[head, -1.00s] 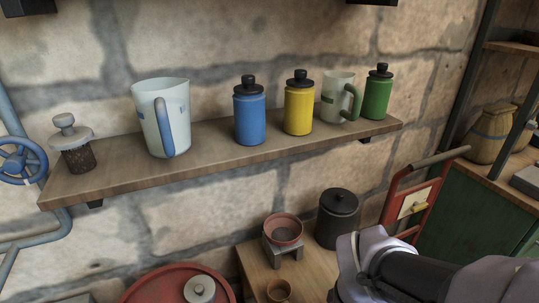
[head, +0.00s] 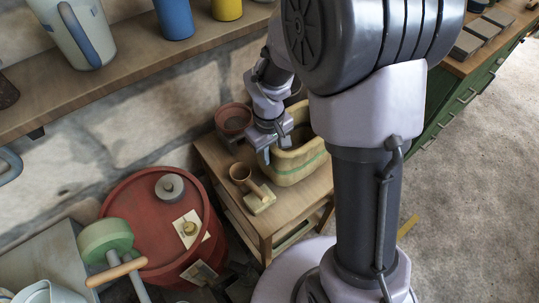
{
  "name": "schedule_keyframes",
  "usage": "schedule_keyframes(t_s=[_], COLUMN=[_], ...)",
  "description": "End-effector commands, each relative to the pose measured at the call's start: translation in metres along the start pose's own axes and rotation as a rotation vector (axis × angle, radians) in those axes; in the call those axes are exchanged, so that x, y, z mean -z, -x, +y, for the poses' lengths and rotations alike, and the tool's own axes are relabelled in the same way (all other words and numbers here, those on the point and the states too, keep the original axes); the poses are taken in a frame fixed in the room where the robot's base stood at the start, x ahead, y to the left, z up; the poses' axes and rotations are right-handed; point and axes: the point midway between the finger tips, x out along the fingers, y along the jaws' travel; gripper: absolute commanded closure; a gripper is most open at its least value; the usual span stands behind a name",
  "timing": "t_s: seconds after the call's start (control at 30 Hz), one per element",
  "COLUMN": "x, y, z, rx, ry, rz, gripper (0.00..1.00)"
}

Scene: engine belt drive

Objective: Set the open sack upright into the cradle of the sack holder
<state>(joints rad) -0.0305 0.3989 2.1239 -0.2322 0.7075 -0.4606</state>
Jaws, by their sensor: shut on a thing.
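The open sack (head: 298,165) is tan with a green band and stands roughly upright at the right of a small wooden table. Its upper right part is hidden behind my arm. My gripper (head: 274,149) points down at the sack's left rim and is shut on it. The fingertips are small in the head view. I cannot make out the sack holder or its cradle in the head view now, and I cannot tell whether anything is under the sack.
A red drum (head: 150,220) stands to the left. A shelf (head: 120,75) runs above. Open floor (head: 470,190) lies at right.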

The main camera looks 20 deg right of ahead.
Motion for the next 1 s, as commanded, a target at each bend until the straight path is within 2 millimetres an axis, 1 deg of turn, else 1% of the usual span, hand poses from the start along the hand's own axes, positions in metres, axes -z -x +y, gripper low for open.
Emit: schedule_keyframes(t_s=[0.03, 0.23, 0.37, 0.4, 0.47, 0.5, 0.77, 0.83, 0.87, 0.93, 0.97, 1.0], x=[0.000, 0.000, 0.000, 0.000, 0.000, 0.000, 0.000, 0.000, 0.000, 0.001, 0.000, 0.001], y=[-0.015, -0.011, -0.015, -0.015, -0.015, -0.014, -0.014, -0.010, -0.006, 0.010, 0.018, 0.031], z=[-0.001, 0.000, 0.000, -0.001, 0.000, 0.000, 0.000, 0.000, 0.000, 0.000, 0.000, 0.000], rx=[0.001, 0.000, 0.000, 0.000, 0.000, 0.000, 0.000, 0.000, 0.000, -0.001, -0.001, -0.002], ry=[0.000, 0.000, 0.000, 0.000, 0.000, 0.000, 0.000, 0.000, 0.000, -0.001, -0.001, 0.000], rz=[-0.002, 0.001, 0.001, 0.000, 0.000, 0.000, 0.001, 0.001, 0.001, 0.004, 0.004, 0.005], gripper=[1.00, 1.00, 1.00, 0.78, 0.66, 0.59, 0.58, 0.58, 0.58, 0.58, 0.58, 0.58])
